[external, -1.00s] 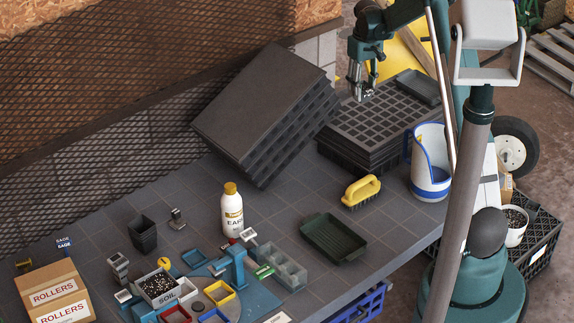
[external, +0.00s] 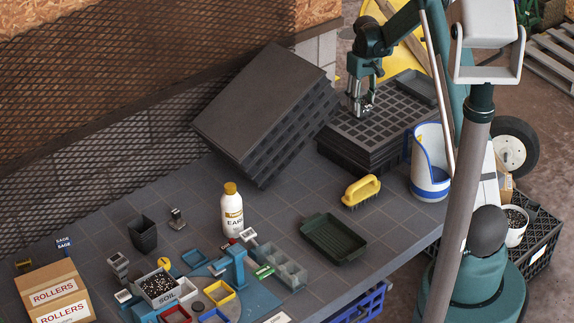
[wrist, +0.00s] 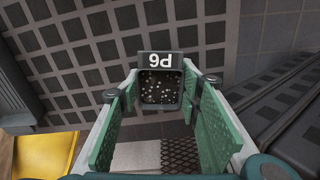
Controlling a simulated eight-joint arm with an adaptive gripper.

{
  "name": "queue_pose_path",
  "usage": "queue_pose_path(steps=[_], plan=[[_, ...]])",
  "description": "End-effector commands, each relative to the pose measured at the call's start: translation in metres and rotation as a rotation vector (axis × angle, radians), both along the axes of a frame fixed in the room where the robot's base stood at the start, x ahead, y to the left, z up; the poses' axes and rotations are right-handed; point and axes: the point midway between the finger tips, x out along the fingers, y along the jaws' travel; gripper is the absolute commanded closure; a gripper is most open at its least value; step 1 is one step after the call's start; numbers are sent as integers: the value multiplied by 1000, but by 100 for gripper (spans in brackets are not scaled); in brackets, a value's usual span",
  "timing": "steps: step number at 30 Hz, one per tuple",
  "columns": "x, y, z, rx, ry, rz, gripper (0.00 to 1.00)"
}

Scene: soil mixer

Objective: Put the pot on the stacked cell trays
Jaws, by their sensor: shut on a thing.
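The stacked cell trays (external: 352,153) lie flat in a dark pile at the back right of the bench; their square cells also show in the wrist view (wrist: 62,62). My gripper (external: 361,108) points down at the left part of this pile. In the wrist view my gripper (wrist: 160,92) is shut on a small dark square pot (wrist: 160,104) of dark soil with white specks. The pot's tag reads P6, upside down. In the external view the pot is too small to make out clearly, and I cannot tell whether it touches the top tray.
A tilted stack of dark trays (external: 262,105) stands left of the pile. A smaller dark tray (external: 418,88) lies on the pile's far right. A white and blue jug (external: 430,175) and a yellow brush (external: 361,190) stand in front. Bare bench lies around the green tray (external: 333,239).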

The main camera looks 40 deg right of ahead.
Motion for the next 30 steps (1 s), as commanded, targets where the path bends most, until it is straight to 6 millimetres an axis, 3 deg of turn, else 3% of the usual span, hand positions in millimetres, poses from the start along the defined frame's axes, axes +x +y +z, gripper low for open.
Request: queue_pose_path(steps=[17, 18, 30], plan=[[0, 0, -10, 0, 0, 0, 76], [0, 0, -9, 0, 0, 0, 60], [0, 0, -8, 0, 0, 0, 59]])
